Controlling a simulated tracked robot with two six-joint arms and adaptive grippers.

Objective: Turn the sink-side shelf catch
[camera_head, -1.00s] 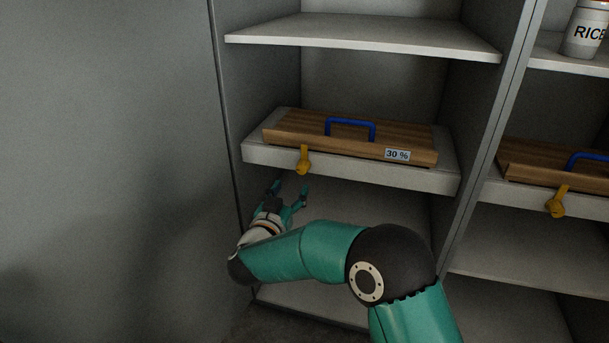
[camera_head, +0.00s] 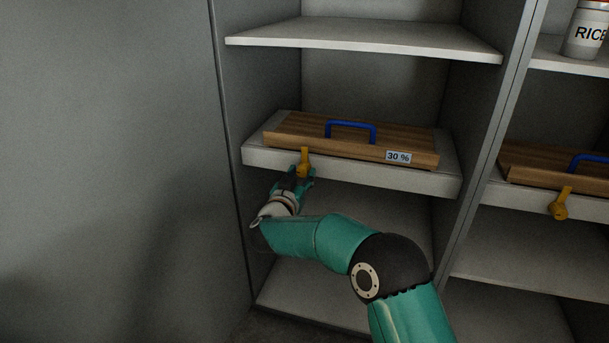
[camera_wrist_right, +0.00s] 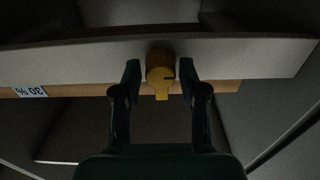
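The yellow catch (camera_head: 304,160) sits on the front edge of the left bay's middle shelf (camera_head: 262,157). In the head view it hangs down from the wooden board's edge, its knob low. My right gripper (camera_head: 296,176) is just below and around the knob. In the right wrist view the catch (camera_wrist_right: 160,70) lies between the two fingers of my right gripper (camera_wrist_right: 160,78), with a gap on each side. The fingers are open and do not visibly touch it. My left gripper is in neither view.
A wooden board (camera_head: 350,137) with a blue handle (camera_head: 350,130) and a "30 %" label (camera_head: 398,157) lies on the shelf. A second yellow catch (camera_head: 560,205) and board (camera_head: 545,165) are in the right bay. An upper shelf (camera_head: 365,38) is empty. A rice jar (camera_head: 586,32) stands upper right.

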